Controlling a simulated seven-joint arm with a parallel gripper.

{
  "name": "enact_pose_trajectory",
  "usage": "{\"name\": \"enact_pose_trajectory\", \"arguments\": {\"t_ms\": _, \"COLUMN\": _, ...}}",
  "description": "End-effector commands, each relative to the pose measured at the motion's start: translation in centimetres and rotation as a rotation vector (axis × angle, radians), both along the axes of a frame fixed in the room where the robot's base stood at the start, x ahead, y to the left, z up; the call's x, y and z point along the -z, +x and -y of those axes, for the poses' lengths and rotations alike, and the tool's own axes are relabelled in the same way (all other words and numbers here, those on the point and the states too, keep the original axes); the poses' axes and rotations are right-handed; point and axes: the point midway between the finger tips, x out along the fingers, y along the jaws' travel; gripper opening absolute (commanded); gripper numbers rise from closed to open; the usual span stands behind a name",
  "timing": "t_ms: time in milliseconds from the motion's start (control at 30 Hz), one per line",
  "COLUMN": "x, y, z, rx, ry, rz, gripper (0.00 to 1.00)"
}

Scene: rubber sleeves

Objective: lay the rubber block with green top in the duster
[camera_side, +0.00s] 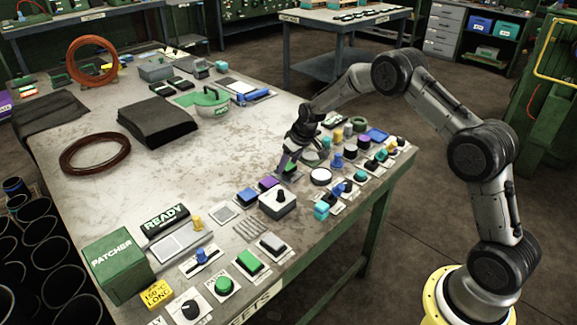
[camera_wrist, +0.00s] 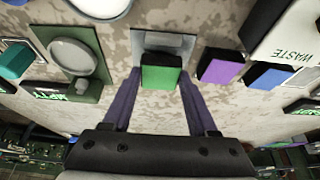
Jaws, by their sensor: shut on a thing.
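The rubber block with green top (camera_wrist: 162,79) has dark sides and sits between the two fingers of my gripper (camera_wrist: 160,80) in the wrist view. My gripper is shut on it. In the side view my gripper (camera_side: 287,167) points down at the table's right part, and a bit of the green top (camera_side: 291,167) shows by the fingers. A grey square plate (camera_wrist: 178,44) lies behind the block in the wrist view; I cannot tell whether the block touches it.
A purple-topped block (camera_wrist: 222,66) and a blue-topped block (camera_wrist: 270,75) stand close on the right in the wrist view. Several knobs and buttons crowd the table's right edge. The table's middle (camera_side: 215,145) is clear.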

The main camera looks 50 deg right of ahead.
Motion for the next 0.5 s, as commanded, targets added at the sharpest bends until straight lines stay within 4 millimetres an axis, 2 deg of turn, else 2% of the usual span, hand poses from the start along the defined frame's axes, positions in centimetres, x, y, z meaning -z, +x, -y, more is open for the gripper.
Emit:
{"name": "enact_pose_trajectory", "arguments": {"t_ms": 100, "x": 1.07, "y": 0.02, "z": 0.01, "rx": -0.001, "ry": 0.000, "rz": 0.001, "gripper": 0.00}}
{"name": "enact_pose_trajectory", "arguments": {"t_ms": 467, "x": 1.44, "y": -0.01, "z": 0.00, "rx": 0.000, "ry": 0.000, "rz": 0.001, "gripper": 0.00}}
{"name": "enact_pose_trajectory", "arguments": {"t_ms": 500, "x": 1.41, "y": -0.01, "z": 0.00, "rx": 0.000, "ry": 0.000, "rz": 0.001, "gripper": 0.66}}
